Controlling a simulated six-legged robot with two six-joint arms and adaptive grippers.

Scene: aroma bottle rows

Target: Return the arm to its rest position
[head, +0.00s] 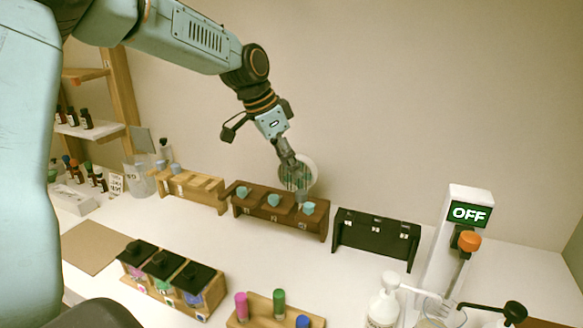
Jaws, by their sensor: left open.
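My left arm comes in from the upper left, and its gripper (296,176) hangs over the brown wooden rack at the back middle. The gripper is open, with its fingertips pointing down near the rack's right part. The brown rack (262,212) holds teal-capped bottles: one at left (242,192), one in the middle (273,200) and one at right (308,208). The gripper is just above and beside the right bottle; I cannot tell whether they touch. A round pale disc (314,172) stands behind the gripper. My right gripper is not in view.
A light wooden rack (200,187) stands left of the brown one, a black rack (372,238) right. A device showing OFF (468,214) and a white bottle (384,306) stand right. The middle table is clear.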

